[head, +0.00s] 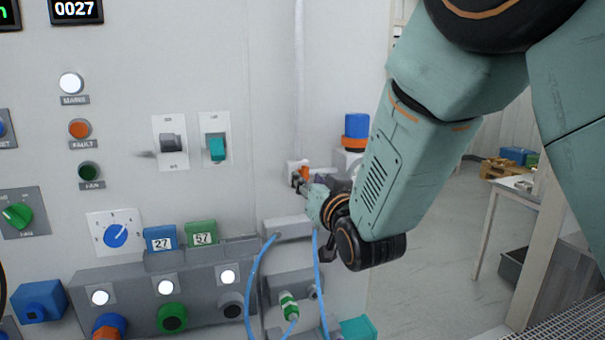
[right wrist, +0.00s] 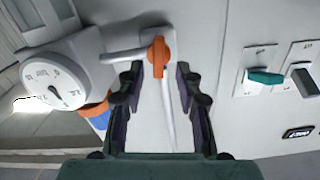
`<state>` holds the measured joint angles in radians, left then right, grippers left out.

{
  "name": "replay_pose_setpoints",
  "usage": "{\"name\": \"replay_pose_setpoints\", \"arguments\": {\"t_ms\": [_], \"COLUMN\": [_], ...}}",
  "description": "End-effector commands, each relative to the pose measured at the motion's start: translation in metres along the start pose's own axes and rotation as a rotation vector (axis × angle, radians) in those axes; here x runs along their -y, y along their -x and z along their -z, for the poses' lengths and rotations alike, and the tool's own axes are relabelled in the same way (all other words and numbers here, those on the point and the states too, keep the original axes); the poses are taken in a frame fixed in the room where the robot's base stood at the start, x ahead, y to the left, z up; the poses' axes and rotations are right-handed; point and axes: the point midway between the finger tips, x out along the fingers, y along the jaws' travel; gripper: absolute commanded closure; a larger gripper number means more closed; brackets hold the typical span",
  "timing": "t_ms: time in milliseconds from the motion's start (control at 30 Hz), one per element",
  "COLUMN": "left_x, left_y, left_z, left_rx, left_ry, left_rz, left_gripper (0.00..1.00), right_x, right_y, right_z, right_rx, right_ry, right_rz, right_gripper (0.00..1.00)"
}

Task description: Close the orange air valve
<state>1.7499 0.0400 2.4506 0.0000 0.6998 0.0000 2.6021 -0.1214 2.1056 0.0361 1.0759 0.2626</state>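The orange air valve (right wrist: 158,58) shows in the right wrist view as an orange lever handle, long side up and down in the picture, at the end of a short white pipe. My right gripper (right wrist: 160,77) is open, with one dark finger on each side of the lever and gaps to both. Whether the lever is fully between the fingertips or just beyond them I cannot tell. In the head view the orange valve (head: 305,172) is a small patch on the panel, partly hidden by my right gripper (head: 302,185). My left gripper is not in view.
A round white gauge (right wrist: 55,90) sits left of the valve in the wrist view. A teal switch (head: 216,148) and a grey switch (head: 172,143) are on the panel. Blue hoses (head: 254,285) hang below the gripper.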

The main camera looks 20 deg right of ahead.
Motion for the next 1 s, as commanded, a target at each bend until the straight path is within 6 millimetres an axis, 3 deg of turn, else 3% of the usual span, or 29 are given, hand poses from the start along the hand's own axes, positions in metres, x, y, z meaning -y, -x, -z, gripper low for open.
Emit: {"name": "replay_pose_setpoints", "arguments": {"t_ms": [200, 533, 933, 1000], "left_x": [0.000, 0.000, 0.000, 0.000], "left_y": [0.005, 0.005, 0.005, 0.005], "left_z": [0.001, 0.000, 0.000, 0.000], "left_rx": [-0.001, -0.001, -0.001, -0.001], "left_ry": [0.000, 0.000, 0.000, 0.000], "left_rz": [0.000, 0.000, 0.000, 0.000], "left_gripper": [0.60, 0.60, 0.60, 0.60], "right_x": [0.001, 0.002, 0.002, 0.002], "right_y": [-0.019, -0.023, -0.023, -0.023], "right_z": [0.000, -0.001, -0.001, -0.001], "right_rx": [0.001, 0.002, 0.002, 0.002], "right_ry": [0.000, 0.001, 0.001, 0.001], "right_rz": [0.002, 0.003, 0.002, 0.002], "right_gripper": [0.65, 0.66, 1.00, 1.00]}}
